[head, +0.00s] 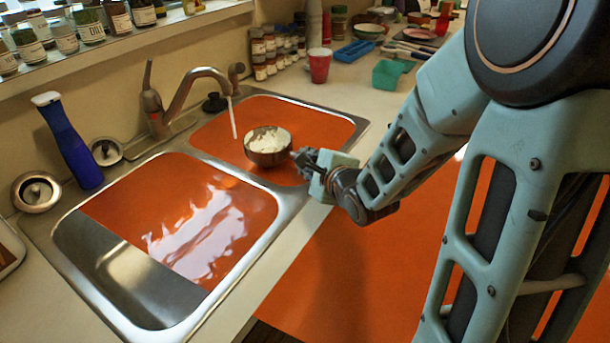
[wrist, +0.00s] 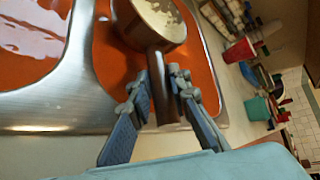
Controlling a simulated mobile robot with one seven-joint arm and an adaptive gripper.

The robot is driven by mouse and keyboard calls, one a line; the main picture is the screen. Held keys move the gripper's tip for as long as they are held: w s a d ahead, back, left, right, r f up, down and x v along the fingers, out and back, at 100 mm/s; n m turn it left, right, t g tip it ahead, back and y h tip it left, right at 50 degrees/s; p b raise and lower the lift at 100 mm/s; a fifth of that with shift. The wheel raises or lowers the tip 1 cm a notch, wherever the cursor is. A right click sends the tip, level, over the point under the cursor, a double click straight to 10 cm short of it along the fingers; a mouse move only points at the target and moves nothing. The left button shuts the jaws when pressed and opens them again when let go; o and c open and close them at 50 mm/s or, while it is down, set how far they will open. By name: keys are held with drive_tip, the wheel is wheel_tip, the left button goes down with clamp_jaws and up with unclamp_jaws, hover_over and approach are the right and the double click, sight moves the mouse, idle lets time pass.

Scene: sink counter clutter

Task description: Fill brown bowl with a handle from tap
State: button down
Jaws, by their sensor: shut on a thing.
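The brown bowl with a handle (head: 267,156) is over the right basin, its opening facing up, with a mottled whitish inside; I cannot tell whether that is contents or lining. My gripper (head: 304,162) is shut on its handle from the right. In the wrist view, the brown handle (wrist: 162,95) runs between both fingers of my gripper (wrist: 161,78), and the bowl (wrist: 156,28) is beyond them. The tap (head: 196,78) arches over the right basin. A thin white stream (head: 233,118) comes from its spout and shows just left of the bowl, apart from its rim in the picture.
The metal sink (head: 292,200) has two basins with orange surfaces; the left one has bright reflections. A blue bottle (head: 70,145) stands at the left. A red cup (head: 319,66), a teal container (head: 388,75) and jars (head: 270,50) crowd the counter behind.

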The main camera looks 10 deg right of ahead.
sight(265, 147)
drive_tip(key=shift+w+a+f, duration=0.1)
drive_tip(key=shift+a+f, duration=0.15)
drive_tip(key=w+a+b, duration=0.1)
drive_tip(key=w+b, duration=0.1)
drive_tip(key=shift+w+a+f+b, duration=0.15)
drive_tip(key=shift+a+f+b, duration=0.2)
drive_tip(key=shift+f, duration=0.05)
drive_tip(key=w+a+b, duration=0.1)
drive_tip(key=w, duration=0.1)
drive_tip(key=w+a+f+b, duration=0.1)
drive_tip(key=b, duration=0.1)
drive_tip(key=w+a+b, duration=0.2)
drive_tip(key=shift+w+a+f, duration=0.1)
drive_tip(key=shift+w+f, duration=0.25)
drive_tip(key=shift+f, duration=0.05)
drive_tip(key=shift+w+a+f+b, duration=0.2)
drive_tip(key=shift+w+a+b, duration=0.35)
drive_tip(key=shift+w, duration=0.2)
drive_tip(key=shift+w+a+f+b, duration=0.15)
drive_tip(key=shift+w+a+b, duration=0.3)
drive_tip(key=shift+w+a, duration=0.25)
drive_tip(key=shift+w+a+f+b, duration=0.2)
drive_tip(key=shift+w+a+b, duration=0.3)
drive_tip(key=shift+w, duration=0.3)
idle(3.9)
